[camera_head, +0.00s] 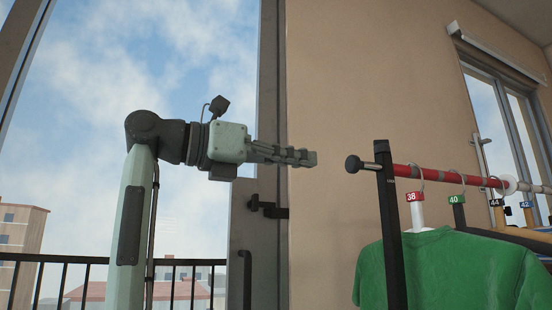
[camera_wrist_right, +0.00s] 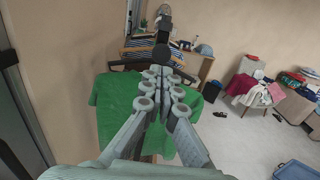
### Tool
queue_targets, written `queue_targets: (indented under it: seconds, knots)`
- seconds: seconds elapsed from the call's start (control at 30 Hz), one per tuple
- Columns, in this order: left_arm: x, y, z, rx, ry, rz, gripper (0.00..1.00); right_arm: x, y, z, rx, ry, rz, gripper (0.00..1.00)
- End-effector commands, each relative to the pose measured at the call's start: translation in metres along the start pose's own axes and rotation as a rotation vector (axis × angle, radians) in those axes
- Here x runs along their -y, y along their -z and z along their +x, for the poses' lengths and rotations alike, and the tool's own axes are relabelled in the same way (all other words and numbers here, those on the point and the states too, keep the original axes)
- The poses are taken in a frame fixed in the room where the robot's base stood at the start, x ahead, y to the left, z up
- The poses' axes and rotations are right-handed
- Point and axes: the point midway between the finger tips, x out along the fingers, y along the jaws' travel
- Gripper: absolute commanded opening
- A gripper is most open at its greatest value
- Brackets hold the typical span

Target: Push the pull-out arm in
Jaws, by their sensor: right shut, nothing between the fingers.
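The pull-out arm sticks out a short way to the left of the dark upright post (camera_head: 391,225) of the clothes rack; its black round knob (camera_head: 353,164) and a short grey stub show. My right gripper (camera_head: 312,158) is shut and empty. It points right, level with the knob, with a visible gap between fingertips and knob. In the right wrist view the right gripper (camera_wrist_right: 162,75) points straight ahead, and the dark knob (camera_wrist_right: 161,52) appears just beyond its fingertips. My left gripper is not in view.
A red rail (camera_head: 450,177) runs right from the post, with hangers and size tags. A green shirt (camera_head: 450,270) hangs below it. Beige wall (camera_head: 350,80) and a window frame (camera_head: 271,120) stand behind.

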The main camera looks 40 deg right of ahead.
Motion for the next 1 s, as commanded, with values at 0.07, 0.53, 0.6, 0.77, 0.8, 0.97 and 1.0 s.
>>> queue_targets:
  seconds: [0.07,0.53,0.6,0.77,0.8,0.97,1.0]
  knots:
    - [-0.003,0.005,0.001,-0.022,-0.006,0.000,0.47,0.001,0.001,0.018,-0.001,0.004,0.000,0.00]
    - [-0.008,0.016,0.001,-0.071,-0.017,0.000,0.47,0.000,0.000,0.067,0.000,0.001,-0.002,0.00]
    - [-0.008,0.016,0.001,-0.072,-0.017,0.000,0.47,0.000,0.000,0.068,0.000,0.001,-0.002,0.00]
    - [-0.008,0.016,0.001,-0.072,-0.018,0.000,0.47,0.000,0.000,0.067,0.000,0.000,-0.002,0.00]
    - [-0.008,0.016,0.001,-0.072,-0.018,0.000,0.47,0.000,0.000,0.067,0.000,0.000,-0.002,0.00]
    - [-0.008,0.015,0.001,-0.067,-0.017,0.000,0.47,0.000,0.000,0.077,-0.001,0.001,-0.002,0.00]
    - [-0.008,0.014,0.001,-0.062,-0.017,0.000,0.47,0.000,0.000,0.083,-0.002,0.001,-0.002,0.00]
